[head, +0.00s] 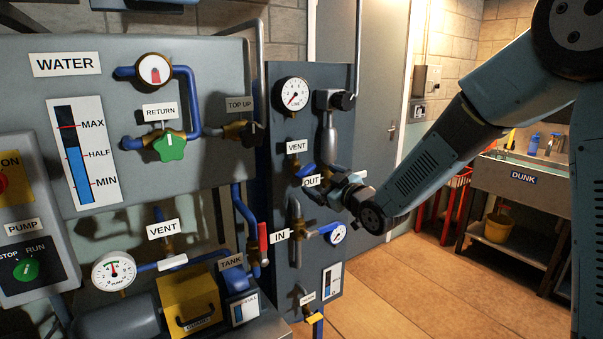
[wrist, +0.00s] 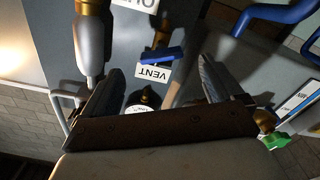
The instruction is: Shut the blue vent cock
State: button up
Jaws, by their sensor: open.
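The blue vent cock (head: 304,170) is a small blue lever on a brass body, under the upper VENT label (head: 296,146) on the grey panel. In the head view the lever lies tilted. In the wrist view, which is turned over, the blue lever (wrist: 163,55) lies nearly crosswise beside the VENT label (wrist: 153,73). My gripper (head: 333,186) is close in front of the panel by the OUT label, just right of and below the cock. In the wrist view my gripper (wrist: 160,70) is open, with the lever between and beyond its fingertips. I cannot tell whether anything touches.
A pressure gauge (head: 292,94) sits above the cock, and a grey valve pipe (head: 329,133) stands to its right. Another VENT label (head: 163,230) is lower left. The floor (head: 430,285) at right is clear.

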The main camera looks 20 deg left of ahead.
aim_at(304, 172)
jog(key=x, duration=0.8)
jog(key=shift+w+a, duration=0.25)
jog(key=shift+a, duration=0.1)
jog(key=shift+c, duration=0.4)
jog(key=c, duration=0.9)
jog(key=shift+m, duration=2.8)
jog(key=o, duration=1)
jog(key=shift+s, duration=0.1)
